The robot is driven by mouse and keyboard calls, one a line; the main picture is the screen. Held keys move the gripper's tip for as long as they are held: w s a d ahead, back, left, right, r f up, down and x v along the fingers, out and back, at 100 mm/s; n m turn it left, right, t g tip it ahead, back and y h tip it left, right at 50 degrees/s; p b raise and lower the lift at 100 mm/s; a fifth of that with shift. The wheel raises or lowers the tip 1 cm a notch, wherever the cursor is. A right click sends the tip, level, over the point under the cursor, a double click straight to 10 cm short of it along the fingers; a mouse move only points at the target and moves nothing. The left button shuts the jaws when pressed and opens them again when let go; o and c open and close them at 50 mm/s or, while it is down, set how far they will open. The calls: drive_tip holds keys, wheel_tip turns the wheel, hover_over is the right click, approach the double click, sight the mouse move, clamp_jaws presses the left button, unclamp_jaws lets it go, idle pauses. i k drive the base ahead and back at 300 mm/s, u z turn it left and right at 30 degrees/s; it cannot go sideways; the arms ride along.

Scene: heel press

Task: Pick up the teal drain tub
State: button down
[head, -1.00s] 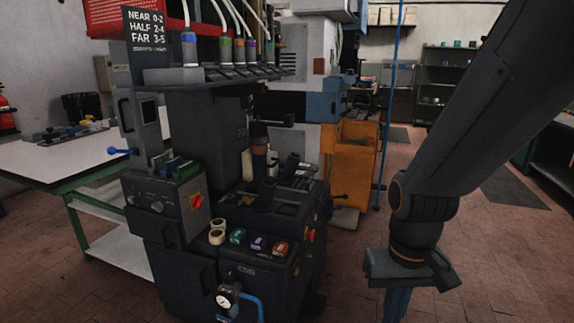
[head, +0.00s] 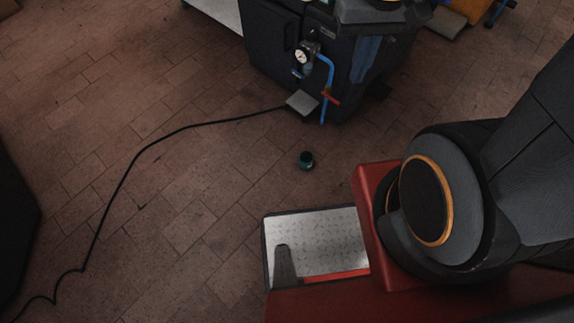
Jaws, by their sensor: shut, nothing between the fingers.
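The teal drain tub (head: 306,161) is a small, dark teal round vessel. It stands on the brown tiled floor, in front of the dark machine and just beyond my red base. My gripper (head: 366,68) shows at the top right of the head view, with its bluish fingers pointing down in front of the machine. It is shut and empty, apart from the tub and above and to its right in the picture. The tub's inside is too small to make out.
The dark machine (head: 272,45) carries a pressure gauge (head: 301,56) and a blue pipe (head: 328,75) with a red lever. A grey pedal (head: 302,102) lies at its foot, with a black cable (head: 150,148) running left. The floor around the tub is clear.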

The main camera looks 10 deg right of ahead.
sight(306, 158)
drive_tip(key=u, duration=0.35)
drive_tip(key=k, duration=0.85)
drive_tip(key=u, duration=0.35)
